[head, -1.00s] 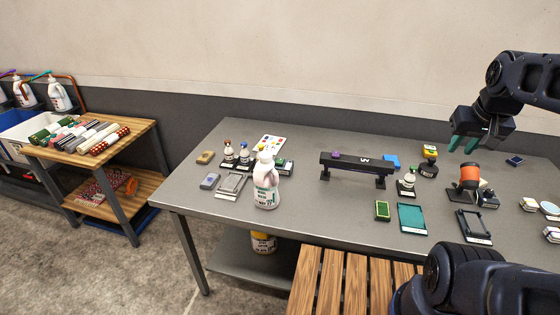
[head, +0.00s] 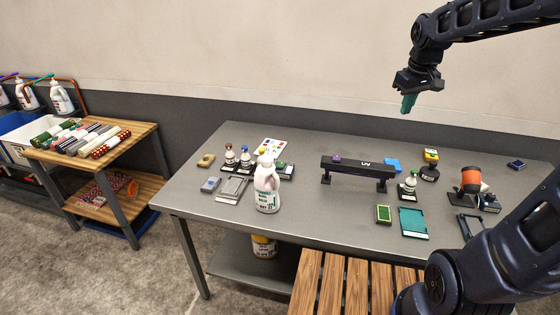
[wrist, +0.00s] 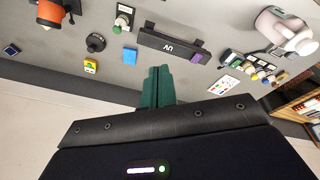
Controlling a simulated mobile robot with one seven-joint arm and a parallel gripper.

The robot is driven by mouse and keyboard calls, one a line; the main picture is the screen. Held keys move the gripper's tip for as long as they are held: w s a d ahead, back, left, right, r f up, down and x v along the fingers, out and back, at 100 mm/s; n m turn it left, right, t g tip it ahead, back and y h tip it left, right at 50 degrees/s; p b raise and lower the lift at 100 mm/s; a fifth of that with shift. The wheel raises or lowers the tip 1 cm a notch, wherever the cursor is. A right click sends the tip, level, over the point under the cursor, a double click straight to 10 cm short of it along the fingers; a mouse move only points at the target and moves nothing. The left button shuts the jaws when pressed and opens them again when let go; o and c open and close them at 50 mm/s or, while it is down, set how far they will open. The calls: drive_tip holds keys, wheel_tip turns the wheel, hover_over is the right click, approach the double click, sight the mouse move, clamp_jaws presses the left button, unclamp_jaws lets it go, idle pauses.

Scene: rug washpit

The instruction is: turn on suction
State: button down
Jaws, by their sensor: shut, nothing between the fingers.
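My gripper (head: 408,103) is high above the back edge of the grey table (head: 310,222), in front of the wall. Its green fingers are together and empty; they also show in the wrist view (wrist: 158,88). No control is readable as suction. My gripper touches none of these.
A black UV bar (head: 357,170) on legs spans mid-table, with a blue block (head: 393,164) behind it. A white jug (head: 267,186) stands at the front left. A wooden cart (head: 138,134) holds rolled rugs.

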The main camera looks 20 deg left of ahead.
drive_tip(key=w+a+f+n+g, duration=0.1)
drive_tip(key=w+a+f+n, duration=0.15)
drive_tip(key=w+a, duration=0.55)
drive_tip(key=n+g, duration=0.3)
drive_tip(key=n, duration=0.6)
hover_over(280, 166)
drive_tip(key=w, duration=0.2)
wheel_tip(280, 166, down, 17)
drive_tip(key=shift+w, duration=0.2)
drive_tip(key=shift+f, duration=0.1)
drive_tip(key=f, duration=0.4)
drive_tip(key=s+f, duration=0.1)
drive_tip(key=f, duration=0.4)
drive_tip(key=s+f, duration=0.1)
drive_tip(key=f, duration=0.3)
drive_tip(key=shift+s+f, duration=0.1)
drive_tip(key=shift+f, duration=0.2)
